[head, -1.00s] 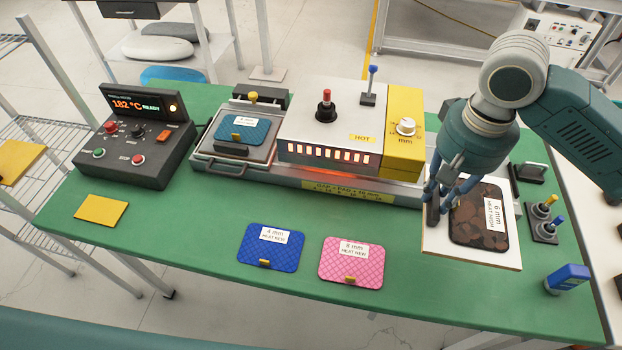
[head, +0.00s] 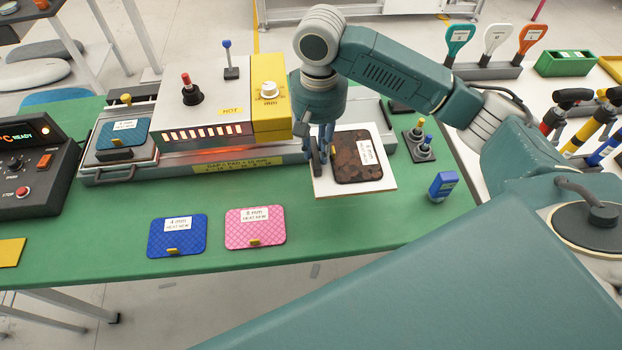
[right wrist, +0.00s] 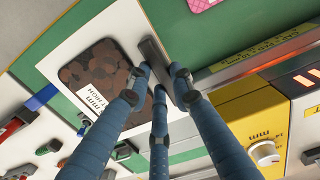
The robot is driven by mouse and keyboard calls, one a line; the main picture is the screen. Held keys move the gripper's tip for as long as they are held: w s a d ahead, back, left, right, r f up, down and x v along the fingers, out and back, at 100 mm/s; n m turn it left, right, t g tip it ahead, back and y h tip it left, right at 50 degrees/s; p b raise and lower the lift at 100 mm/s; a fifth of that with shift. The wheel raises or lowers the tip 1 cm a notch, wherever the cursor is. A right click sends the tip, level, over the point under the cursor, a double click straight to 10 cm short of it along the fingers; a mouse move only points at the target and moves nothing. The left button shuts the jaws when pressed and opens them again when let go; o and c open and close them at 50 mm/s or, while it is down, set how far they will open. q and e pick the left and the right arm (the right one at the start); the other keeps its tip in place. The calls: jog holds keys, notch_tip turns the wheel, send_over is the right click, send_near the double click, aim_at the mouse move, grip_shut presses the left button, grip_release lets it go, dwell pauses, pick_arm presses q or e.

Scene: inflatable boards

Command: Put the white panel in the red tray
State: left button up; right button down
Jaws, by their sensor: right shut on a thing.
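The white panel (head: 345,185) is a flat square board at the right end of the press, with a brown mottled pad (head: 357,155) labelled 6 mm on it. It also shows in the right wrist view (right wrist: 66,118). My right gripper (head: 319,165) points down at its left edge and is shut on the panel's dark grey bar handle (right wrist: 157,65). I cannot tell whether the panel rests on something or is held slightly up. No red tray shows in these views. My left gripper is not in view.
A press with a glowing HOT slot (head: 208,133) stands left of the panel. Blue (head: 177,240) and pink (head: 255,232) pads lie in front. A green tray (head: 566,63) and paddle rack (head: 487,71) sit on the white table beyond.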

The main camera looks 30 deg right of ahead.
notch_tip(320, 180, down, 14)
jog(key=shift+d+f+p, duration=0.1)
jog(key=shift+p, duration=0.8)
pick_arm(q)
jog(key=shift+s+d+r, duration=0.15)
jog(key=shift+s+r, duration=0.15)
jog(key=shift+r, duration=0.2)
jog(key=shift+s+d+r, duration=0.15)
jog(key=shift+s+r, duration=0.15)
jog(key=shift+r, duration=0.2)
pick_arm(e)
jog(key=c, duration=1.8)
grip_release()
jog(key=shift+s+f, duration=0.1)
jog(key=shift+c, duration=0.2)
jog(key=o, duration=0.3)
